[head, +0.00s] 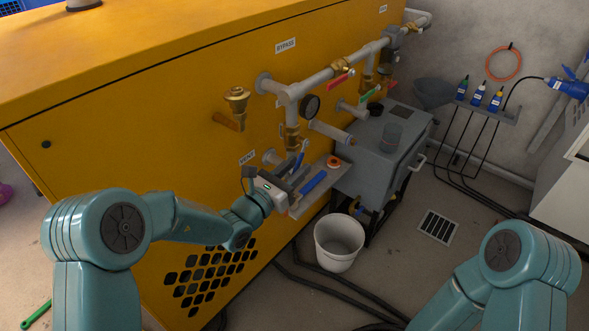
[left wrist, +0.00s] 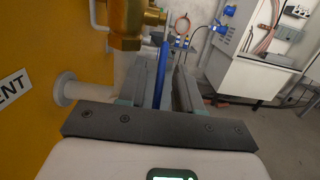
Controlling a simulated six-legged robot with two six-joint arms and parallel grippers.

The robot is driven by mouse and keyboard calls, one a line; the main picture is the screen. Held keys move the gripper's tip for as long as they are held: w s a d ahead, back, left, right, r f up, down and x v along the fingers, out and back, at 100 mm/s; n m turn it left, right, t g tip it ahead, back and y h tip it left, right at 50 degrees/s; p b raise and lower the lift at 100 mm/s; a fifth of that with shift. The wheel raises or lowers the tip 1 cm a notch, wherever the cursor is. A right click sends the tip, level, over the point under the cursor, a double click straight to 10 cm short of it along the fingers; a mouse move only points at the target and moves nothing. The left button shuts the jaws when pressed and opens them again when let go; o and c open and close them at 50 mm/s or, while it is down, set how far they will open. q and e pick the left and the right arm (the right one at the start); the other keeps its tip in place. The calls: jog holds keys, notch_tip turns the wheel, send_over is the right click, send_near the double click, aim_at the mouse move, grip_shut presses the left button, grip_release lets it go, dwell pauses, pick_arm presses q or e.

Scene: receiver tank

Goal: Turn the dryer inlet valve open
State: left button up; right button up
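Several valves sit on the grey pipework in front of the yellow cabinet. One brass valve (head: 292,136) has a blue lever (head: 300,157) hanging at its lower side; in the left wrist view this brass body (left wrist: 128,22) is at the top and the blue lever (left wrist: 161,75) lies between my fingers. My left gripper (head: 295,192) is just below it, fingers apart; I cannot tell whether either touches the lever. A red lever (head: 340,80) and a green lever (head: 371,96) are farther right. No readable label names the dryer inlet. My right gripper is out of view.
A shelf with a blue-handled tool (head: 313,183) is close to the left gripper. A white bucket (head: 339,243) stands on the floor below. A pressure gauge (head: 310,106) and a grey box unit (head: 385,150) are to the right. Dark hoses cross the floor.

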pick_arm(q)
jog(key=p+v, duration=0.2)
jog(key=v, duration=1.4)
jog(key=shift+s+a, duration=0.1)
